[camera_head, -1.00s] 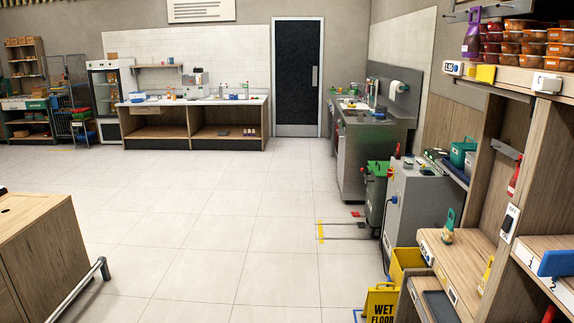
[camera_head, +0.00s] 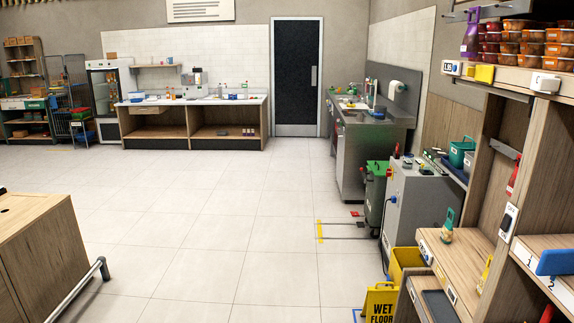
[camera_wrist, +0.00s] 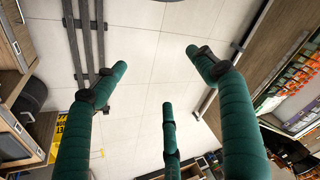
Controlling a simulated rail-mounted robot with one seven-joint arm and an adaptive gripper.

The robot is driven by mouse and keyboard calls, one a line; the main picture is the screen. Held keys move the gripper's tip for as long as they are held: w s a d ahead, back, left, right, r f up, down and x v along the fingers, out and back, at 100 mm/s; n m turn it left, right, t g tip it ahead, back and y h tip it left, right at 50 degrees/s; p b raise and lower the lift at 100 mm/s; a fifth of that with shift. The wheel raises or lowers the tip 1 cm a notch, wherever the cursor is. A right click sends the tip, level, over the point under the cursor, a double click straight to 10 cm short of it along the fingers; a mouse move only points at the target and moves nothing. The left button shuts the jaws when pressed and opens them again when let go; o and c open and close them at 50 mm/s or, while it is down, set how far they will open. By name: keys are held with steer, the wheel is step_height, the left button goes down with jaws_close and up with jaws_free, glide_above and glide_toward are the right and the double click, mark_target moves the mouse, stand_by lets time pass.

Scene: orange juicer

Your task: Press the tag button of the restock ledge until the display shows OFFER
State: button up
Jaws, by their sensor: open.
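A pale ledge (camera_head: 516,78) with stacked food tubs runs along the upper right of the head view; I take it for the restock ledge. A small white display (camera_head: 452,68) on its front edge appears to read a price-like number, too small to be sure. A yellow block (camera_head: 485,73) sits just right of it, and a white box (camera_head: 546,82) is farther right. I cannot tell which is the tag button. My gripper (camera_wrist: 156,64) shows in the wrist view with dark green fingers spread open and empty, above the floor. It is not visible in the head view.
A yellow wet-floor sign (camera_head: 381,302) and a grey cabinet (camera_head: 415,205) stand below and left of the ledge. A wooden counter (camera_head: 42,250) with a rail is at left. The middle floor is clear.

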jaws_close()
stand_by(0.8)
stand_by(1.3)
